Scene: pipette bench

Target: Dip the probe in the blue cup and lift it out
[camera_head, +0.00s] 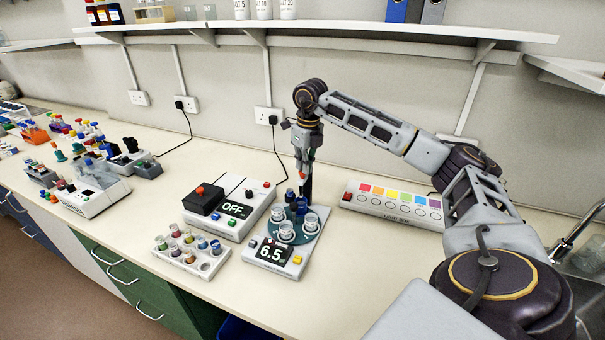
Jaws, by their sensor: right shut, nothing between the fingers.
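The meter (270,268) stands near the front of the bench, with 6.5 on its display and a round dark teal plate behind it. Several clear cups stand on the plate, one of them (286,231) at the front. Small dark blue items (290,197) stand at the plate's back; I cannot tell which is the blue cup. A dark upright post (308,188) rises there; whether it is the probe or its holder is unclear. My right gripper (302,172) points down above the plate's back, shut and empty, beside the post's top. My left gripper is out of view.
A box reading OFF (235,210) stands left of the meter, and a rack of colored vials (189,252) in front of it. A panel with colored squares (393,205) lies to the right. The front bench right of the meter is clear.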

